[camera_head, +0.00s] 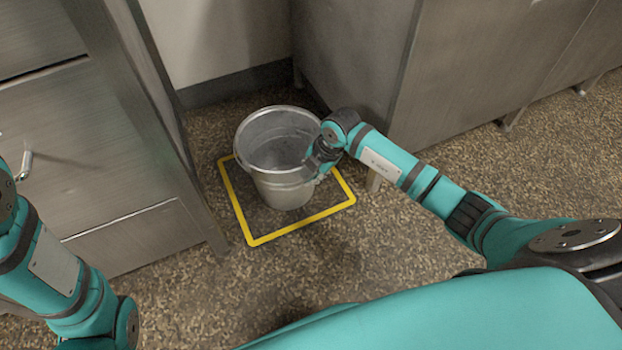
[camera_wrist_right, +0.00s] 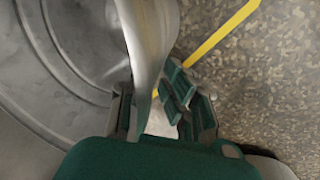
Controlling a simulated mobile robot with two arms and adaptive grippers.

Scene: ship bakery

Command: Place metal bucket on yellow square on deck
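The metal bucket (camera_head: 285,190) stands upright over the yellow square (camera_head: 300,223) on the deck, toward its far side. Its base appears inside the outline, and the far part of the square is hidden behind it. I cannot tell for sure whether the base touches the deck. My right gripper (camera_head: 318,160) is at the right side of the bucket's rim. In the right wrist view, the rim (camera_wrist_right: 150,45) passes between the fingers (camera_wrist_right: 150,105), one inside and one outside, and they look closed on it. A yellow line (camera_wrist_right: 222,33) shows beyond. My left gripper is out of view.
A metal drawer cabinet (camera_head: 90,140) stands to the left, and metal cabinets on legs (camera_head: 470,60) stand at the back right. A pale wall (camera_head: 215,40) closes the gap behind the bucket. The speckled deck (camera_head: 200,285) in front of the square is clear.

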